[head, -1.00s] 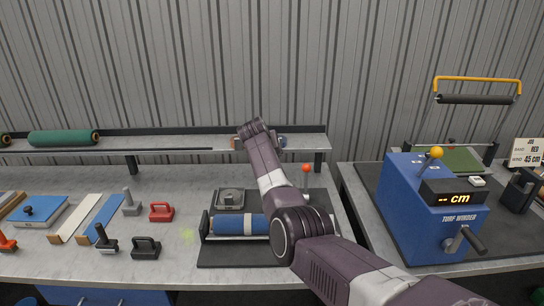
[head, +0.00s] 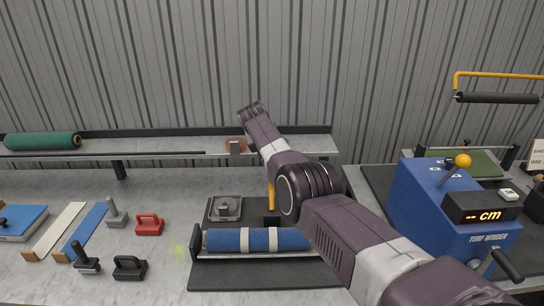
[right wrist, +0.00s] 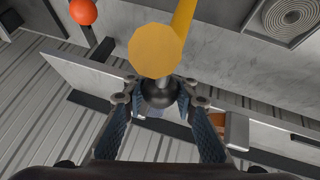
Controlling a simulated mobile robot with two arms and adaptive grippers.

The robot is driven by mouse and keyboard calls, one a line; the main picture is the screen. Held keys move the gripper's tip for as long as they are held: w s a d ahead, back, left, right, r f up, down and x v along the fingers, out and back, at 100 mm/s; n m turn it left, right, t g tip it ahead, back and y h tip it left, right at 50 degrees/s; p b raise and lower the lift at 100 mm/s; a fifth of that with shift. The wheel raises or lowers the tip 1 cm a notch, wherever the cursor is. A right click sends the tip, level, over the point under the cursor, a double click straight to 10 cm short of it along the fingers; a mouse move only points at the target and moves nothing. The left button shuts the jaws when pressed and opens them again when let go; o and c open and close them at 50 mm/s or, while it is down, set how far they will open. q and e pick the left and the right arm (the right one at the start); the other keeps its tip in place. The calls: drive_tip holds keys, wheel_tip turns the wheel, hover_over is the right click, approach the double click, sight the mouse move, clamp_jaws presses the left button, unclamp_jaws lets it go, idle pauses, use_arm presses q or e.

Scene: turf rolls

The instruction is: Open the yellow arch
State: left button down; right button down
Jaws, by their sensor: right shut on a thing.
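A yellow bar (head: 271,194) stands upright at the back of the black mat, partly hidden by my right arm; I cannot tell its full shape. In the right wrist view the yellow bar (right wrist: 182,16) ends in a round yellow face (right wrist: 155,50) beside a dark ball knob (right wrist: 158,92). My right gripper (right wrist: 160,100) is shut on this knob. The head view hides that gripper behind my arm. My left gripper is not in view.
A blue roll with white bands (head: 265,240) lies in a cradle on the black mat (head: 260,274). An orange-red ball (right wrist: 83,11) is close by in the wrist view. A shelf with a green roll (head: 42,141) runs behind. Handled tools, including a red one (head: 149,225), stand left.

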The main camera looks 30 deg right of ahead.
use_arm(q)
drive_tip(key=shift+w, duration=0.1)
use_arm(e)
drive_tip(key=shift+w+r, duration=0.2)
drive_tip(key=shift+w, duration=0.25)
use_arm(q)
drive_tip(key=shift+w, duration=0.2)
use_arm(e)
drive_tip(key=c, duration=2)
unclamp_jaws()
drive_tip(key=o, duration=0.5)
drive_tip(key=shift+a, duration=0.2)
drive_tip(key=shift+c, duration=0.2)
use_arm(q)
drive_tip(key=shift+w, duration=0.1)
use_arm(e)
drive_tip(key=shift+f, duration=0.15)
drive_tip(key=shift+s+d, duration=0.15)
drive_tip(key=v, duration=1.2)
